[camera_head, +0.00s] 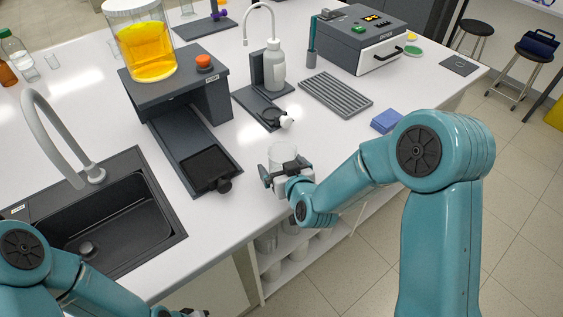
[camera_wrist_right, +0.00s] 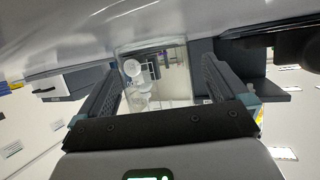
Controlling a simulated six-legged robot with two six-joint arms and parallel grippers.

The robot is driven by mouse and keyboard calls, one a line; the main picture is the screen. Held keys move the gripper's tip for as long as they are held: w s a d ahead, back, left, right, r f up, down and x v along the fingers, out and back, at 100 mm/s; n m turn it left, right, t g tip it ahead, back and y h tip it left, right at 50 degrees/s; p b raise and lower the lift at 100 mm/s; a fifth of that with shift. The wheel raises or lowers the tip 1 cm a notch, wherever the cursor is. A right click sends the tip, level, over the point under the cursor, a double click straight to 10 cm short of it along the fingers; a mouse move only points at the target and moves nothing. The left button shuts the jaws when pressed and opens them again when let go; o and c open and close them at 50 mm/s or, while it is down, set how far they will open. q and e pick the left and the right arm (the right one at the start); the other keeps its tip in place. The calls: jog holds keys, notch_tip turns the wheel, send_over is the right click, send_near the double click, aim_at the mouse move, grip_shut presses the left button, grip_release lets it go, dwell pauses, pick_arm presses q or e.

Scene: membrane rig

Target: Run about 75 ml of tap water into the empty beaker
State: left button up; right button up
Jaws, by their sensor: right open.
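The clear beaker (camera_head: 283,152) stands upright on the white counter near its front edge and looks empty. My right gripper (camera_head: 284,170) is at the beaker, low on its near side. In the right wrist view the gripper (camera_wrist_right: 160,78) is open, with a finger on each side of the clear beaker (camera_wrist_right: 143,88); I cannot tell whether they touch it. The grey gooseneck tap (camera_head: 50,125) arches over the black sink (camera_head: 160,215) at the left. My left arm is at the bottom left; its gripper (camera_head: 195,313) barely shows at the bottom edge.
A dark stand with a tank of orange liquid (camera_head: 150,55) and a black tray (camera_head: 208,168) lies between sink and beaker. Behind the beaker are a wash bottle (camera_head: 274,68), a grooved grey rack (camera_head: 335,94) and a blue block (camera_head: 386,121).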

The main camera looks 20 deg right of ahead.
jog(key=shift+w+d+f, duration=0.1)
jog(key=shift+f, duration=0.05)
jog(key=shift+w+f, duration=0.1)
jog(key=shift+w, duration=0.05)
jog(key=shift+c, duration=1.2)
jog(key=c, duration=0.5)
jog(key=shift+s, duration=0.2)
jog(key=c, duration=0.3)
jog(key=shift+s+r, duration=0.1)
jog(key=shift+r, duration=0.1)
jog(key=shift+w+f, duration=0.1)
jog(key=shift+w, duration=0.1)
notch_tip(320, 180, up, 20)
jog(key=p, duration=0.3)
